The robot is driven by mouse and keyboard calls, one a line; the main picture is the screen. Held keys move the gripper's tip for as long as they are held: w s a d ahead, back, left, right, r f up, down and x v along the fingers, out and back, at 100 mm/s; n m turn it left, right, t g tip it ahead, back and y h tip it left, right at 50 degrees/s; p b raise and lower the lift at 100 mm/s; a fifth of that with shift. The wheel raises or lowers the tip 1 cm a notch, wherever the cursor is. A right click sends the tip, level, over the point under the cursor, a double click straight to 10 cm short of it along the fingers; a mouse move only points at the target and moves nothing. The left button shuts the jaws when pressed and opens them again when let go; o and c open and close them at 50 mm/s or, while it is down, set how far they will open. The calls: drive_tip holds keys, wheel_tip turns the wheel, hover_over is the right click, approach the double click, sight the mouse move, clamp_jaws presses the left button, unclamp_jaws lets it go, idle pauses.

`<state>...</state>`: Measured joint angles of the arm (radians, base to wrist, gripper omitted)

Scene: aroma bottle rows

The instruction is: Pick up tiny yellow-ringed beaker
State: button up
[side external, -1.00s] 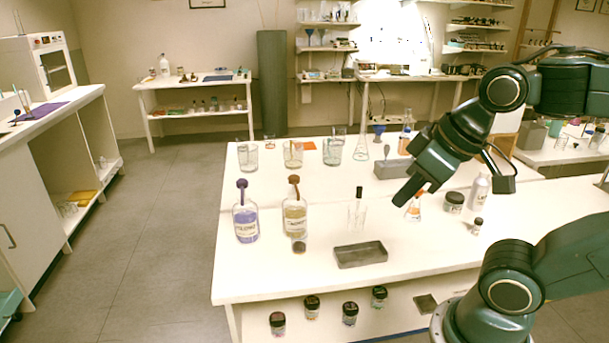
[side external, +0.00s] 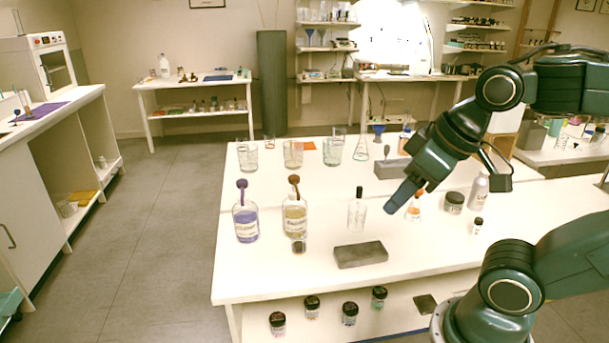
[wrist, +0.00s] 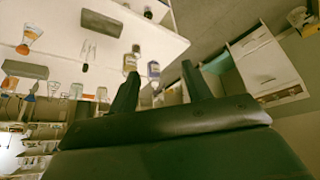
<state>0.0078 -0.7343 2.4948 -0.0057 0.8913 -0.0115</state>
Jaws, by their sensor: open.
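Several clear beakers stand along the back of the white table: a left beaker (side external: 247,155), a middle beaker with a yellowish tint (side external: 292,154), and a right beaker (side external: 333,151). A much smaller beaker (side external: 270,142) sits behind, between the left and middle ones; its ring colour is too small to tell. I cannot tell which one is yellow-ringed. My gripper (side external: 398,203) hangs above the table, right of and nearer than the beakers, and touches nothing I can see. In the wrist view my gripper (wrist: 160,70) has its fingers apart with nothing held.
A purple bottle (side external: 246,224), a yellow-brown bottle (side external: 295,221) and a clear bottle (side external: 356,214) stand in front of the beakers. A grey block (side external: 361,254) lies near the front. A flask with orange contents (side external: 413,212) is beside my gripper. The front left is clear.

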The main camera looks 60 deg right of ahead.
drive_tip(key=w+d+f+n+y, duration=0.1)
drive_tip(key=w+d+f+n, duration=0.15)
drive_tip(key=w, duration=0.55)
drive_tip(key=w+d+f+n, duration=0.1)
drive_tip(key=w+d+f, duration=0.3)
drive_tip(key=w, duration=0.5)
drive_tip(key=w+d+f, duration=0.4)
drive_tip(key=d+f, duration=0.1)
drive_tip(key=f, duration=0.3)
drive_tip(key=w+d+f+y, duration=0.1)
drive_tip(key=w+d+f, duration=0.2)
drive_tip(key=d+f, duration=0.3)
drive_tip(key=shift+w+f+n+y, duration=0.3)
drive_tip(key=shift+w+f+n, duration=0.15)
drive_tip(key=shift+f, duration=0.5)
approach(299, 237)
drive_tip(key=shift+w+a+f+t, duration=0.15)
drive_tip(key=shift+w+a+f, duration=0.15)
drive_tip(key=shift+a+f, duration=0.35)
drive_tip(key=shift+w+a+f+t, duration=0.15)
drive_tip(key=shift+w+a+f, duration=0.15)
drive_tip(key=shift+a+f, duration=0.3)
drive_tip(key=shift+x, duration=2.55)
drive_tip(key=shift+a, duration=0.1)
